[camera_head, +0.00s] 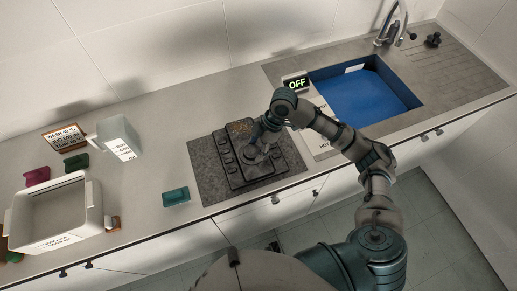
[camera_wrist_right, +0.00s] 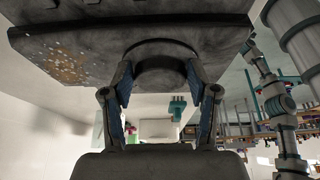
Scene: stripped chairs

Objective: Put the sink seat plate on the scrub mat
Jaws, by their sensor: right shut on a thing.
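The seat plate (camera_head: 231,165) is a dark, stepped slab with an orange-brown speckled patch at its far end. It lies over the middle of the dark grey scrub mat (camera_head: 208,187) on the counter. I cannot tell whether its underside touches the mat. My right gripper (camera_head: 262,151) is over the plate's right part. In the right wrist view, the fingers of my right gripper (camera_wrist_right: 160,95) are shut on the round boss of the seat plate (camera_wrist_right: 90,52). My left gripper is not in view.
A blue-lined sink (camera_head: 360,98) is at the right, with an OFF sign (camera_head: 295,82) and a tap (camera_head: 388,28). A teal block (camera_head: 176,197) lies left of the mat. A white bin (camera_head: 55,215) and a grey-green container (camera_head: 119,138) stand farther left.

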